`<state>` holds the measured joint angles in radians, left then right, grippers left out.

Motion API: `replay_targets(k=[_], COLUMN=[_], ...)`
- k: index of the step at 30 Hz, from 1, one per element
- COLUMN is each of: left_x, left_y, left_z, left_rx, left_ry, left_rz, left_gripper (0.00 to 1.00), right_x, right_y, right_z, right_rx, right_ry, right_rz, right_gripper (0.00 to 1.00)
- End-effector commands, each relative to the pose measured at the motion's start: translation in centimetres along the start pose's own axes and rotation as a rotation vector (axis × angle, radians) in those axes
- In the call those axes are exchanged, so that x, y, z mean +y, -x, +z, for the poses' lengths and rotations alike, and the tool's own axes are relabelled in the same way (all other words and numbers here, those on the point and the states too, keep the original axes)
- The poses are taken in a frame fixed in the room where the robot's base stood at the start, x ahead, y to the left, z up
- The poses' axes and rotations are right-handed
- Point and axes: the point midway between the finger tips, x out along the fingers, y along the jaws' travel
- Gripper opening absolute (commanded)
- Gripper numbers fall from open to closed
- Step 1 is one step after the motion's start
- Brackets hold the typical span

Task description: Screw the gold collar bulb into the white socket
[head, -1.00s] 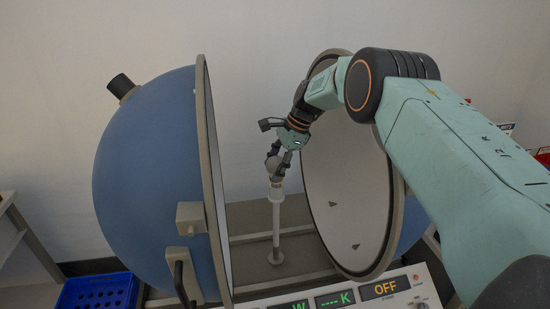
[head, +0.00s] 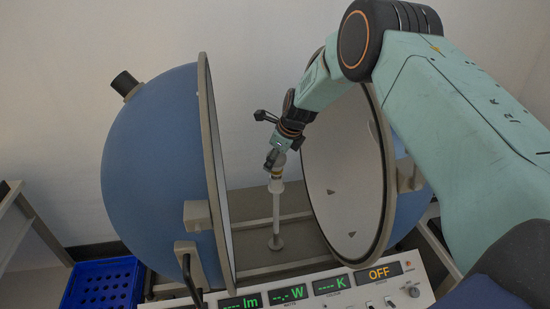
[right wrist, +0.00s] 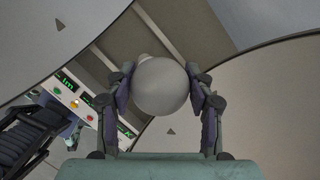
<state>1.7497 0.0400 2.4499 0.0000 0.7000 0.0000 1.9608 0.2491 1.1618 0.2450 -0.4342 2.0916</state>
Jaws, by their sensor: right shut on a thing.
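The bulb (right wrist: 162,86) has a pale round globe, seen end-on between the two fingers in the right wrist view. In the head view the bulb (head: 279,160) is upright, with a gold band at its lower end, just above the white socket (head: 276,187). The socket tops a thin white post between the open sphere halves. My right gripper (head: 274,160) is shut on the globe from above. The bulb's base appears to meet the socket's top; how deep it sits cannot be told.
A blue hemisphere (head: 150,165) with a pale rim stands close at left. The right half's white inner face (head: 345,170) is close to my right arm. A panel (head: 335,288) reading OFF lies in front. A blue crate (head: 100,285) stands at lower left.

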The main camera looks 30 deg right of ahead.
Motion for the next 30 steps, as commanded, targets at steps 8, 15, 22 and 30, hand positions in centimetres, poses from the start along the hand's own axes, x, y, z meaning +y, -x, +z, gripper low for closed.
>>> replay_targets(k=[8,15,22,30], left_x=[0.0,0.0,0.0,0.0], left_y=[-0.01,-0.01,0.0,0.0], left_z=[0.0,-0.01,-0.01,-0.01], left_rx=[0.0,0.0,0.0,0.0], left_ry=[0.0,0.0,0.0,0.0], left_rz=[0.0,0.0,0.0,0.0], left_gripper=[0.4,0.4,0.4,0.4], right_x=[0.12,0.05,0.05,-0.02], right_y=[-0.17,-0.17,-0.18,-0.11], right_z=[-0.18,-0.14,-0.14,-0.04], right_rx=[0.028,0.035,0.035,0.032], right_ry=[-0.151,-0.212,-0.212,-0.211], right_rz=[-0.059,-0.084,-0.084,-0.085], right_gripper=[0.22,0.22,0.58,0.71])
